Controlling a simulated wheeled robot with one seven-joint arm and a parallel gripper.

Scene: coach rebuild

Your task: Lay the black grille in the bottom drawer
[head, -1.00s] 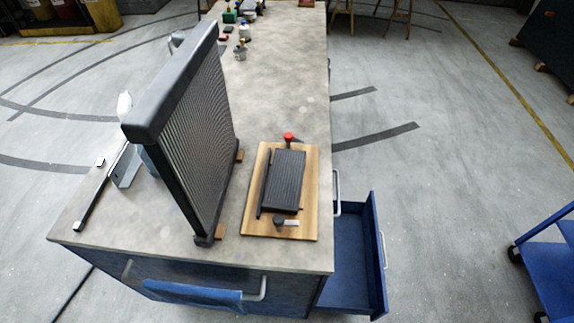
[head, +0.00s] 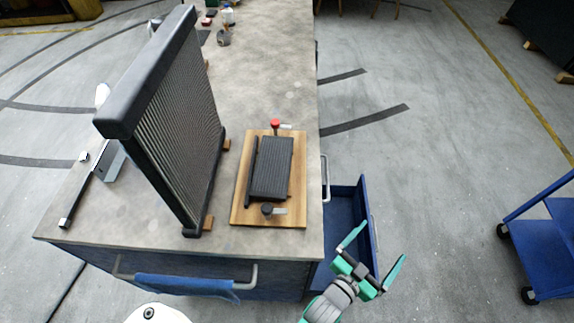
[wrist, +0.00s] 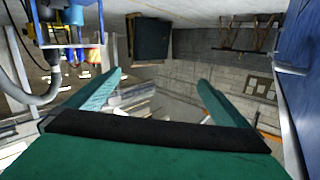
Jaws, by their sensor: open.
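The black grille (head: 271,168) is a ribbed dark panel lying flat on a wooden board (head: 240,207) on the bench top. A red-topped clamp (head: 275,125) stands at its far end and a black-knobbed clamp (head: 268,210) at its near end. An open blue drawer (head: 340,228) sticks out from the bench's right side; its visible inside looks empty. My gripper (head: 372,258) is open and empty in front of the drawer, lower right of the grille and apart from it. In the wrist view my gripper (wrist: 160,82) shows two spread teal fingers with nothing between them.
A tall radiator (head: 170,130) stands on the bench left of the board. A blue cloth (head: 185,286) hangs on the front rail (head: 250,278). A blue cart (head: 545,240) stands at the right. The floor between the drawer and cart is clear.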

